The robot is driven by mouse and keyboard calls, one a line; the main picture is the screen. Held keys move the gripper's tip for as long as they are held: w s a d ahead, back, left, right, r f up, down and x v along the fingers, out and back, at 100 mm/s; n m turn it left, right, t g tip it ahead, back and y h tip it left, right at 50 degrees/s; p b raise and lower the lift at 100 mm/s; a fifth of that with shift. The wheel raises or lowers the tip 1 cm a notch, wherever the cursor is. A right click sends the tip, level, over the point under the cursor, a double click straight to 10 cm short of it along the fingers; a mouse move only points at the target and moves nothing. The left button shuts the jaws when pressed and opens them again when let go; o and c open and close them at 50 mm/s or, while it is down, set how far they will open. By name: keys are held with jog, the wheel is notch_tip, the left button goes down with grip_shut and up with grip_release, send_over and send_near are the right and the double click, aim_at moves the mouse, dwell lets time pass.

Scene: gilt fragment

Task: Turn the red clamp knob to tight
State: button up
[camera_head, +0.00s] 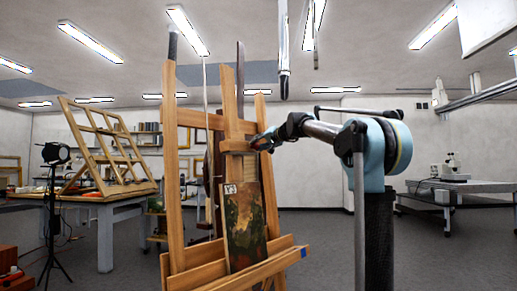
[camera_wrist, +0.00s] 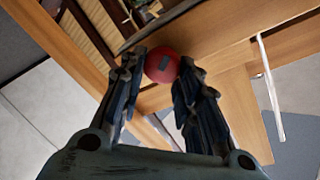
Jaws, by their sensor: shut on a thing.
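The red clamp knob (camera_wrist: 162,66) is a round red ball shape with a small dark grey patch on its face, at the upper middle of the wrist view. My gripper (camera_wrist: 161,72) has its two dark fingers on either side of the knob and is shut on it. In the head view, my gripper (camera_head: 262,141) reaches the upper part of the wooden easel (camera_head: 174,185), at its crossbar. The knob is too small and covered to make out clearly there. How tight it is cannot be told.
A small painting (camera_head: 244,228) with a "Y3" label stands on the easel's ledge below my gripper. A work table (camera_head: 107,225) with a wooden frame is at left, beside a lamp on a tripod (camera_head: 52,200). Another table (camera_head: 465,186) with a microscope stands at right. Open floor lies between.

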jog(key=m, duration=0.2)
jog(key=shift+s+a+r+m+g, duration=0.1)
jog(key=shift+s+a+m+g, duration=0.15)
jog(key=shift+m+g, duration=0.05)
jog(key=m, duration=0.3)
jog(key=shift+g, duration=0.4)
jog(key=m+g, duration=0.1)
jog(key=m, duration=0.4)
jog(key=shift+w+d+m, duration=0.1)
jog(key=shift+w+m, duration=0.05)
jog(key=shift+m, duration=0.25)
jog(key=m, duration=0.2)
jog(key=m+g+y, duration=0.1)
jog(key=m, duration=0.2)
jog(key=shift+m+g, duration=0.3)
jog(key=m+y, duration=0.1)
jog(key=m, duration=0.3)
jog(key=shift+d+m+g, duration=0.15)
jog(key=shift+m+g, duration=0.15)
jog(key=shift+w, duration=0.1)
jog(key=o, duration=1.1)
jog(key=shift+c, duration=0.2)
